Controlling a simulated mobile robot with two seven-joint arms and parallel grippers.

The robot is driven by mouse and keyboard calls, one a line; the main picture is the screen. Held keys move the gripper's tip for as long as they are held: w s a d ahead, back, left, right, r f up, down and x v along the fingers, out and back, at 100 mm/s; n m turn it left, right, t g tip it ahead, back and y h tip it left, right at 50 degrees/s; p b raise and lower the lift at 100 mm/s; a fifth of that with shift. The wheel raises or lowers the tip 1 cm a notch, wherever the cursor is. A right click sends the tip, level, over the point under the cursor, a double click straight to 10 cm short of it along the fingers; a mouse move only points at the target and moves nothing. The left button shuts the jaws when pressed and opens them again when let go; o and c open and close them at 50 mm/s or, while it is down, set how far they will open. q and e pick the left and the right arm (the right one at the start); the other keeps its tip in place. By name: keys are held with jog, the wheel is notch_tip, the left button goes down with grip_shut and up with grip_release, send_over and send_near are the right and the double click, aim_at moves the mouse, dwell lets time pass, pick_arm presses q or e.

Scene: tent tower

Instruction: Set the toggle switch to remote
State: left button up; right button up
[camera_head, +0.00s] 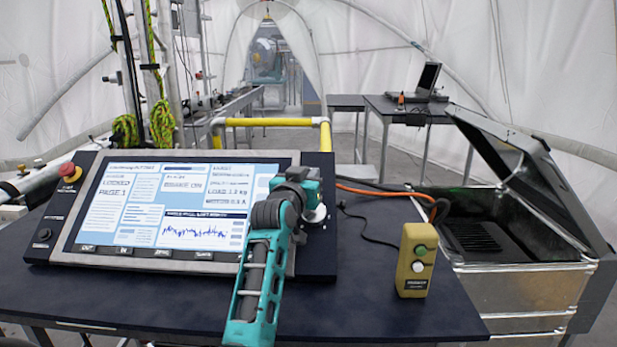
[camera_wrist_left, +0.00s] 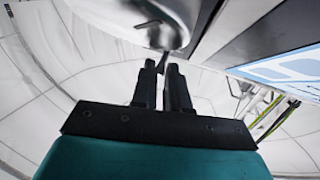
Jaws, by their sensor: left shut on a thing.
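The console (camera_head: 318,255) lies tilted on the dark table, with a lit screen. My left gripper (camera_head: 312,200) is over the right side of its face, to the right of the screen. A pale round piece, which looks like the toggle switch's base (camera_head: 318,214), shows partly beside it. In the left wrist view a rounded metal base (camera_wrist_left: 150,20) is close ahead, with the toggle switch's thin lever (camera_wrist_left: 164,62) reaching between the fingertips. My left gripper (camera_wrist_left: 164,72) is shut on that lever. Any position labels are hidden. My right gripper is not in view.
A red knob (camera_head: 68,170) sits at the console's upper left. A yellow button box (camera_head: 414,262) stands on the table (camera_head: 372,300) to the right, with cables behind it. An open metal case (camera_head: 520,285) is at the far right.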

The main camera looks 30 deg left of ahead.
pick_arm(q)
grip_shut()
jog(key=shift+r, duration=0.1)
jog(key=g, duration=0.1)
jog(key=r+g+h, duration=0.1)
jog(key=g, duration=0.1)
jog(key=shift+w+a+r+n, duration=0.15)
jog(key=shift+w+r+n, duration=0.05)
jog(key=shift+w+n, duration=0.2)
jog(key=shift+w+a+r+n+g+h, duration=0.15)
jog(key=shift+g+h, duration=0.1)
jog(key=shift+g, duration=0.3)
jog(key=shift+w+a+r+n+g+h, duration=0.15)
jog(key=shift+g+h, duration=0.1)
jog(key=shift+g, duration=0.3)
jog(key=shift+w+a+r+g+h, duration=0.15)
jog(key=shift+g+h, duration=0.1)
jog(key=shift+g, duration=0.3)
jog(key=shift+w+d+r+g+h, duration=0.15)
jog(key=shift+g+h, duration=0.1)
jog(key=shift+g, duration=0.3)
jog(key=shift+a+f, duration=0.1)
jog(key=o, duration=0.6)
grip_release()
